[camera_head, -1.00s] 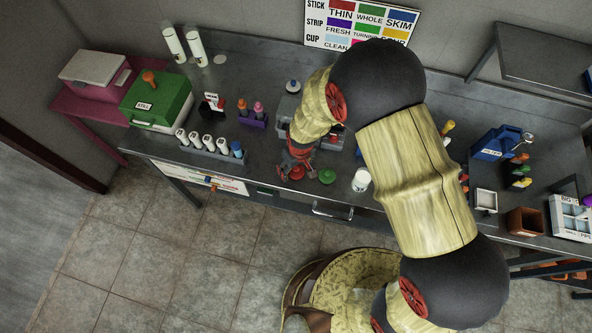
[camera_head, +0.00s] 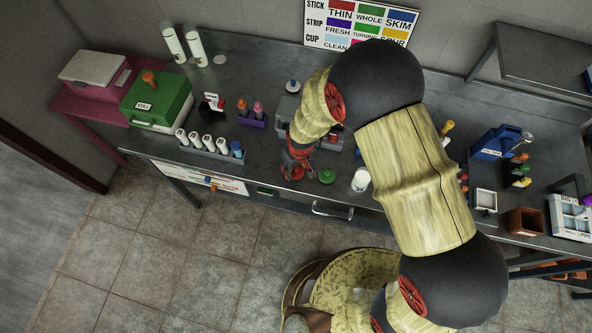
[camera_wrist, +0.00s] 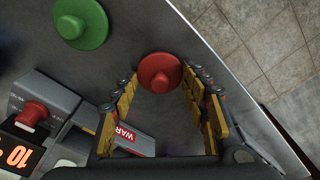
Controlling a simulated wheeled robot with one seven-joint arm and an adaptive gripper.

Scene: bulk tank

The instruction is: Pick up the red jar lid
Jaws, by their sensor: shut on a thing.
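The red jar lid (camera_wrist: 160,72) is round with a raised knob in the middle. It sits between the fingertips of my gripper (camera_wrist: 160,82) in the wrist view, with a finger against each side. In the head view my gripper (camera_head: 296,167) points down at the front edge of the counter, and the red lid (camera_head: 298,174) shows partly below it. My gripper is shut on the lid. I cannot tell any gap between the lid and the counter.
A green lid (camera_head: 327,176) lies just right of the red one on the steel counter (camera_head: 265,160). A white jar (camera_head: 361,180) stands farther right. A grey device with a red knob (camera_wrist: 33,112) is close by. A rack of white tubes (camera_head: 208,145) stands to the left.

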